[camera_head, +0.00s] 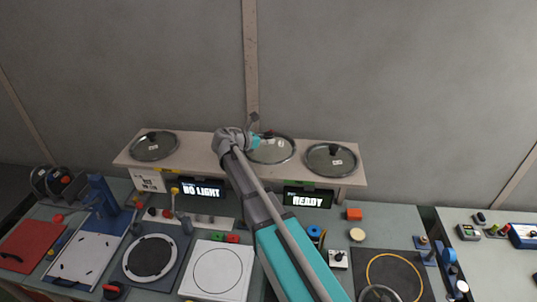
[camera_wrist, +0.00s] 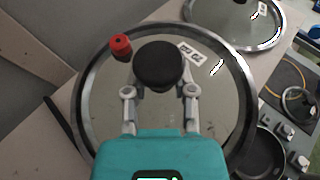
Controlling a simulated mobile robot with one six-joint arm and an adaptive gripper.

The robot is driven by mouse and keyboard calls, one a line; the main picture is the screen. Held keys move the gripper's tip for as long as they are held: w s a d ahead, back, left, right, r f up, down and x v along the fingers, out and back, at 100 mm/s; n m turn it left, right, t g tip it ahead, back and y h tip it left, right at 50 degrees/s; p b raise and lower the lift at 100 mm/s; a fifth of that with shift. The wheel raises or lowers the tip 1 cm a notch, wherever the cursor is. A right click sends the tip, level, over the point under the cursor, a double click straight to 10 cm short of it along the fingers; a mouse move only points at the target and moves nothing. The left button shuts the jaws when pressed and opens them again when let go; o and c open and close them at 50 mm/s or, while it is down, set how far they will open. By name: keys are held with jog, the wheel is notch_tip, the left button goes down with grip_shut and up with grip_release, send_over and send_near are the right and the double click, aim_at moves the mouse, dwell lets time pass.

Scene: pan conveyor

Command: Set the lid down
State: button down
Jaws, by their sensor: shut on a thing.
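My gripper (camera_head: 265,137) is over the middle glass lid (camera_head: 274,151) at the wooden shelf (camera_head: 204,160). In the wrist view my gripper (camera_wrist: 159,90) is shut on the black knob (camera_wrist: 158,64) of this lid (camera_wrist: 105,85), with one finger on each side. The lid has a steel rim, a small red piece (camera_wrist: 121,45) near its edge and a white label. It looks level; I cannot tell whether it touches the shelf or hangs just above it. My arm hides part of the shelf front.
Similar lids lie on the shelf to the left (camera_head: 154,146) and right (camera_head: 331,160). Below are two displays, "NO LIGHT" (camera_head: 201,191) and "READY" (camera_head: 307,200), and a crowded bench with a white plate (camera_head: 217,272) and a ringed dark hob (camera_head: 394,277). A dark pan (camera_wrist: 262,153) shows lower right in the wrist view.

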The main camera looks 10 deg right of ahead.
aim_at(268, 148)
jog(key=shift+w+d+f+b, duration=0.3)
jog(key=shift+w+f, duration=0.1)
jog(key=shift+f, duration=0.15)
jog(key=shift+f, duration=0.1)
jog(key=shift+w+d+f+b, duration=0.3)
jog(key=shift+f+b, duration=0.15)
jog(key=shift+b, duration=0.1)
jog(key=shift+f+b, duration=1.45)
jog(key=shift+f, duration=0.15)
jog(key=shift+c, duration=2.2)
grip_release()
jog(key=shift+s+a+r, duration=0.2)
jog(key=shift+a+r, duration=0.15)
jog(key=p+v, duration=0.4)
jog(key=v, duration=0.7)
jog(key=shift+a, duration=0.1)
